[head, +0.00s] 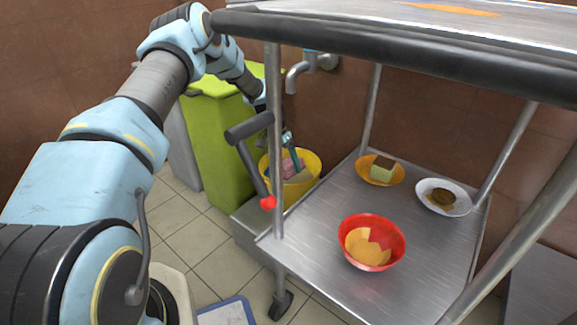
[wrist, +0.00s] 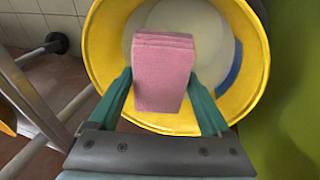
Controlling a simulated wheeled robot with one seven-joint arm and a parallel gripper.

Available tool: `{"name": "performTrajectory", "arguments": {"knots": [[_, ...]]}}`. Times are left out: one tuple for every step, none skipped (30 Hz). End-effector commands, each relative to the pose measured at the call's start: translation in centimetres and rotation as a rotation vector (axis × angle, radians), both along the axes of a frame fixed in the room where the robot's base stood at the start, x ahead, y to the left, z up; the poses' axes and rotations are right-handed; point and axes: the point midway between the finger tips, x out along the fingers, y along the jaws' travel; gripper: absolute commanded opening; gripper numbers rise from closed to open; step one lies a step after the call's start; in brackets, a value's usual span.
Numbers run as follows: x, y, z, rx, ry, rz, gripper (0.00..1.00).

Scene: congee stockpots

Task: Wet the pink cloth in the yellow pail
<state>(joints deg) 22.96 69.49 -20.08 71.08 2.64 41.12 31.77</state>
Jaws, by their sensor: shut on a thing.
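The pink cloth (wrist: 163,75) is a folded, thick block held between the two green fingers of my gripper (wrist: 165,100). In the wrist view it is over the mouth of the yellow pail (wrist: 100,55). The pail holds whitish liquid (wrist: 205,35). In the head view the yellow pail (head: 308,178) stands beyond the cart post, with my gripper (head: 288,150) reaching down at it and the pink cloth (head: 291,166) at its opening. I cannot tell whether the cloth touches the liquid.
A steel cart (head: 340,205) stands at the right, its post close to my arm. Its shelf holds a red bowl (head: 372,225), a yellow dish (head: 373,178) and a white plate (head: 463,199). A green bin (head: 215,150) stands left of the pail, and a tap (head: 296,75) is above.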

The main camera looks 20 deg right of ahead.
Motion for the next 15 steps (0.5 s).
{"name": "performTrajectory", "arguments": {"knots": [[0.0,0.0,0.7,0.000,0.000,0.000,0.37],[0.0,0.0,1.0,0.000,0.000,0.000,0.37],[0.0,0.0,1.3,0.000,0.000,0.000,0.37],[0.0,0.0,1.5,0.000,0.000,0.000,0.37],[0.0,0.0,1.7,0.000,0.000,0.000,0.37],[0.0,0.0,2.0,0.000,0.000,0.000,0.37],[0.0,0.0,2.2,0.000,0.000,0.000,0.37],[0.0,0.0,2.4,0.000,0.000,0.000,0.37],[0.0,0.0,2.7,0.000,0.001,0.000,0.37],[0.0,0.0,3.0,0.000,0.001,0.000,0.37],[0.0,0.0,3.2,0.000,0.001,0.000,0.37],[0.0,0.0,3.5,0.000,0.001,0.000,0.37],[0.0,0.0,3.7,0.000,0.001,0.000,0.37],[0.0,0.0,4.0,0.000,0.001,0.000,0.37],[0.0,0.0,4.3,0.000,0.000,0.000,0.37]]}}
